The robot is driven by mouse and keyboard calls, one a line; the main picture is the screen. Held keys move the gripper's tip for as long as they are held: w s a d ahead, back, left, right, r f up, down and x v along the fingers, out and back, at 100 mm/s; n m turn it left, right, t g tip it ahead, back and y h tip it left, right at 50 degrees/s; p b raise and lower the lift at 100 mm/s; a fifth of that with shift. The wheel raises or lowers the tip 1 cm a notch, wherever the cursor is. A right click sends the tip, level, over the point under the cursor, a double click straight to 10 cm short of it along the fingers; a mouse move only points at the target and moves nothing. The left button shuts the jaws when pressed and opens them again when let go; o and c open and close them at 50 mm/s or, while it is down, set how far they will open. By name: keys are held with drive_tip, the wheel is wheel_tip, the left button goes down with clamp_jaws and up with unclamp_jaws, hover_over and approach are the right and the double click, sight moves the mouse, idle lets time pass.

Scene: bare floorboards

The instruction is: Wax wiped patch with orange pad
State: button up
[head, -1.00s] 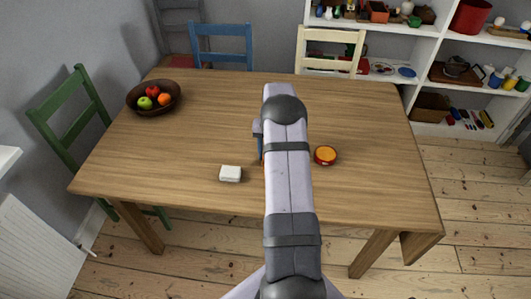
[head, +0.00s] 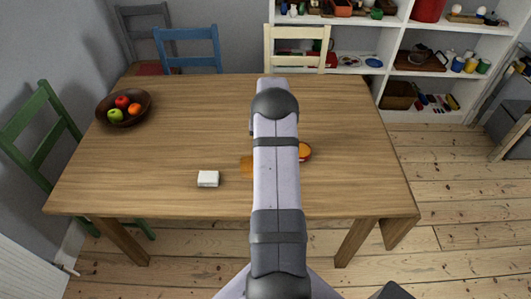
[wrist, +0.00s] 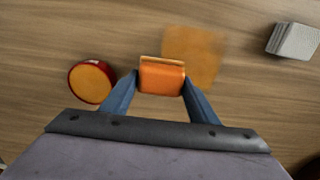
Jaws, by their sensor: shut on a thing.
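My gripper (wrist: 160,80) is shut on the orange pad (wrist: 161,73), which sits between its two blue fingers in the wrist view. An orange-tinted square patch (wrist: 203,48) lies on the wood just beyond and to the right of the pad. Its left part also shows in the head view (head: 246,167), beside my arm. A round red tin with orange contents (wrist: 91,81) is left of the gripper; in the head view the tin (head: 305,152) is partly behind my arm. My arm hides the gripper and pad in the head view. I cannot tell whether the pad touches the wood.
A white block (head: 208,179) lies on the wooden table (head: 190,120), left of the patch. A fruit bowl (head: 123,108) stands at the back left. Green, blue and cream chairs surround the table, with shelves behind. Much of the tabletop is clear.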

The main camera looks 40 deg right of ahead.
drive_tip(key=shift+r+p, duration=1.85)
drive_tip(key=shift+r, duration=1.05)
drive_tip(key=shift+a, duration=0.15)
drive_tip(key=shift+w+a+r, duration=0.2)
drive_tip(key=shift+r, duration=0.05)
drive_tip(key=w+a+p, duration=0.3)
drive_tip(key=a+p, duration=0.1)
drive_tip(key=a, duration=0.7)
drive_tip(key=shift+f, duration=0.3)
